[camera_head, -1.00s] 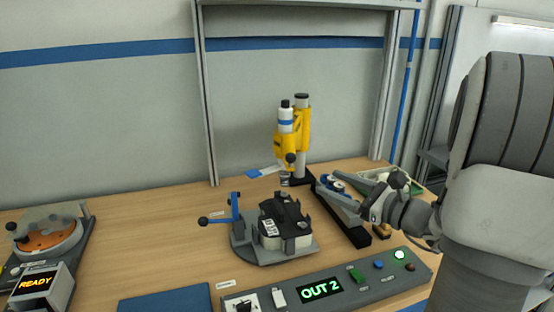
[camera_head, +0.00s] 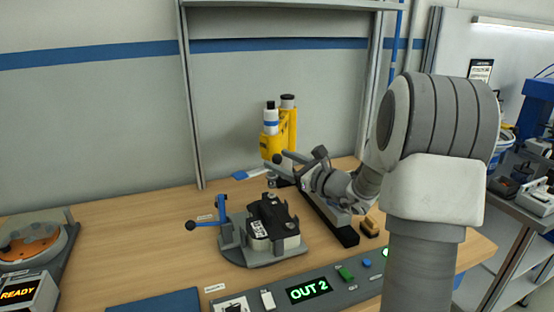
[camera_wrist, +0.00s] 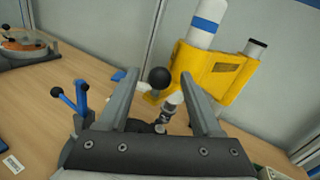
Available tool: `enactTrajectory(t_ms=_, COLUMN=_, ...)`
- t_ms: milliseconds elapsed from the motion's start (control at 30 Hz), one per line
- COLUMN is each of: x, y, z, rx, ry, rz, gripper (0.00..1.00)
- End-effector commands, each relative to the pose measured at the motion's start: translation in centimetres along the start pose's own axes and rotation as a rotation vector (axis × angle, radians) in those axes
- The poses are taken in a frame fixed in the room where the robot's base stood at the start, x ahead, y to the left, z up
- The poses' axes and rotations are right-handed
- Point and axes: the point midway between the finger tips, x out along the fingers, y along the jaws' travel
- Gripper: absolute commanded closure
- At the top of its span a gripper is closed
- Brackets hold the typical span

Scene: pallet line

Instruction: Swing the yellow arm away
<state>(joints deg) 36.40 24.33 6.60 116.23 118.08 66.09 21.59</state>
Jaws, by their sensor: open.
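The yellow arm (camera_head: 285,133) stands on its post at the back of the bench, carrying a white cylinder with a blue band (camera_head: 270,121). In the wrist view the yellow arm (camera_wrist: 222,76) fills the upper right, and a black ball knob (camera_wrist: 159,78) shows between my fingers. My gripper (camera_head: 284,165) is open just in front of the yellow arm. Its fingers (camera_wrist: 158,88) lie on either side of the knob in the picture. I cannot tell whether they touch it. My gripper partly hides the arm's lower part in the head view.
A fixture with a black-topped block (camera_head: 271,222) and a blue lever (camera_head: 222,212) stands in front. A control panel (camera_head: 340,297) reads OUT 2. A dark rail (camera_head: 344,234) lies below my wrist. At left is a READY unit (camera_head: 20,293). The bench's left middle is clear.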

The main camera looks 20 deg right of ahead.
Motion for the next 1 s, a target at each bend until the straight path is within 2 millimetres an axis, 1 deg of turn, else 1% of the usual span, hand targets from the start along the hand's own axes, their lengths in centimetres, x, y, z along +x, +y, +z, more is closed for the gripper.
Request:
enactTrajectory(t_ms=33, x=0.7, y=0.0, z=0.0, rx=0.000, ry=-0.001, rz=0.002, gripper=0.34)
enactTrajectory(t_ms=100, x=1.2, y=0.1, z=0.0, rx=0.000, ry=0.000, rz=0.002, gripper=0.34)
enactTrajectory(t_ms=200, x=1.7, y=0.0, z=0.0, rx=0.000, ry=0.000, rz=0.001, gripper=0.34)
enactTrajectory(t_ms=467, x=1.8, y=0.0, z=0.0, rx=0.000, ry=0.000, rz=0.000, gripper=0.34)
enactTrajectory(t_ms=500, x=1.8, y=0.0, z=0.0, rx=0.000, ry=0.000, rz=0.000, gripper=0.38)
enactTrajectory(t_ms=567, x=1.8, y=0.0, z=0.0, rx=0.000, ry=0.000, rz=0.000, gripper=0.48)
enactTrajectory(t_ms=600, x=1.8, y=0.0, z=0.0, rx=0.000, ry=0.000, rz=0.000, gripper=0.55)
enactTrajectory(t_ms=667, x=1.8, y=0.0, z=0.0, rx=0.000, ry=0.000, rz=0.000, gripper=0.66)
enactTrajectory(t_ms=700, x=1.8, y=0.0, z=0.0, rx=0.000, ry=0.000, rz=0.000, gripper=0.73)
enactTrajectory(t_ms=833, x=1.8, y=0.0, z=0.0, rx=0.000, ry=0.000, rz=0.001, gripper=0.97)
enactTrajectory(t_ms=867, x=1.8, y=0.0, z=0.0, rx=0.000, ry=0.000, rz=0.001, gripper=1.00)
enactTrajectory(t_ms=1000, x=1.8, y=0.0, z=0.0, rx=0.000, ry=0.000, rz=0.001, gripper=1.00)
